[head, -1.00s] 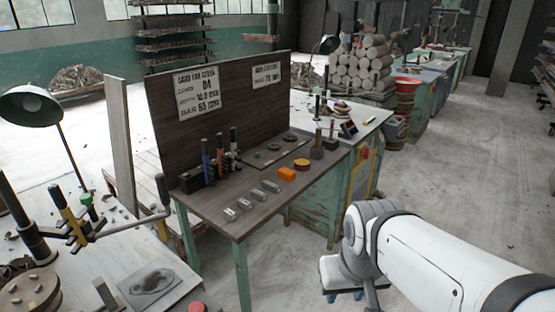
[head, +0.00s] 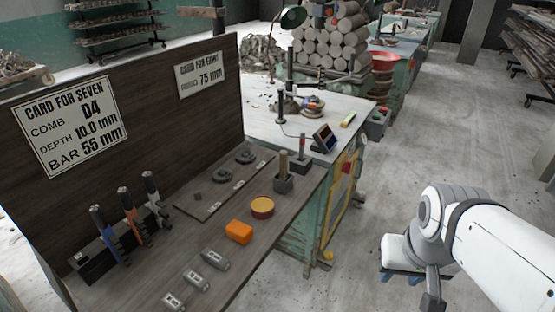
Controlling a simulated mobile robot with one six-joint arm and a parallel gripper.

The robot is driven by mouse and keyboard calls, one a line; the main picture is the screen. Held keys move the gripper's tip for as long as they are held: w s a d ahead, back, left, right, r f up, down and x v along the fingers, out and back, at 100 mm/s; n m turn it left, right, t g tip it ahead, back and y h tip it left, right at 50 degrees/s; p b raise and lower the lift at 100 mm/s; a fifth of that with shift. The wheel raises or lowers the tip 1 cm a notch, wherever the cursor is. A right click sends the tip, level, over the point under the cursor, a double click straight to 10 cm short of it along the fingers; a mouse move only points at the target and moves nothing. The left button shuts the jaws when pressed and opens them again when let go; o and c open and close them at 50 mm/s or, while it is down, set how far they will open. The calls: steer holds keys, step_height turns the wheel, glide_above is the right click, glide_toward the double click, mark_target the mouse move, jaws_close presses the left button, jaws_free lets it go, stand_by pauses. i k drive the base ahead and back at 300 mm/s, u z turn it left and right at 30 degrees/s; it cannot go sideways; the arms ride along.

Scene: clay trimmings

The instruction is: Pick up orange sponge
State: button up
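The orange sponge (head: 239,231) is a small block lying on the dark wooden bench top (head: 190,222). It sits between a round yellow-rimmed tin (head: 262,207) and a row of grey metal blocks (head: 214,259). My gripper (head: 402,276) is at the lower right, over the floor and well to the right of the bench, away from the sponge. Its fingers are mostly hidden behind my white wrist, so I cannot see how far apart they are.
A rack with several upright handled tools (head: 126,229) stands at the bench's left. A dark pot holding a wooden handle (head: 283,178) stands near the right edge. A backboard with cards (head: 71,126) rises behind. The concrete floor (head: 400,150) is clear at right.

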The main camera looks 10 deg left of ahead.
mark_target(239, 231)
steer(key=u, duration=0.1)
steer(key=i, duration=0.85)
steer(key=u, duration=0.5)
steer(key=k, duration=0.65)
steer(key=u, duration=0.25)
steer(key=i, duration=0.65)
steer(key=z, duration=0.15)
